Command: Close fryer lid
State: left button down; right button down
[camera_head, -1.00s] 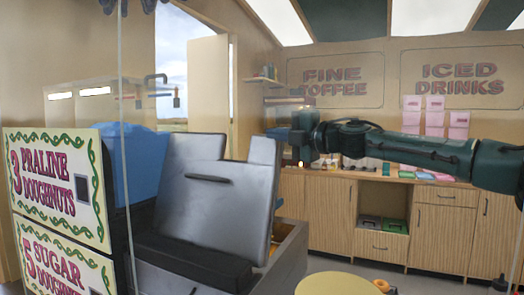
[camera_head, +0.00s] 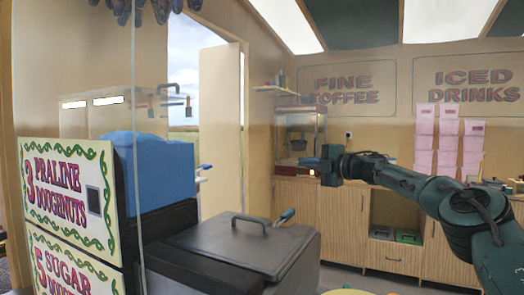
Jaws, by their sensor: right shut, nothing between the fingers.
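The fryer lid (camera_head: 240,245) is a grey metal panel with a dark handle (camera_head: 250,222) on top. It lies about flat over the fryer (camera_head: 300,270) in the lower middle of the head view; I cannot tell whether a thin gap is left under its edge. My right gripper (camera_head: 314,172) is shut and empty, held in the air above and to the right of the lid, apart from it. Its fingertips are small and hard to make out. My left gripper is not in view.
A blue container (camera_head: 155,168) stands behind a sign board (camera_head: 68,195) at left. Blue-tipped handles (camera_head: 288,214) stick up by the lid's far edge. A wooden counter (camera_head: 300,215) runs along the back wall. A yellow round top (camera_head: 345,292) is at the bottom.

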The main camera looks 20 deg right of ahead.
jog(key=shift+w+d+f, duration=0.1)
jog(key=shift+d+f, duration=0.05)
jog(key=shift+f, duration=0.05)
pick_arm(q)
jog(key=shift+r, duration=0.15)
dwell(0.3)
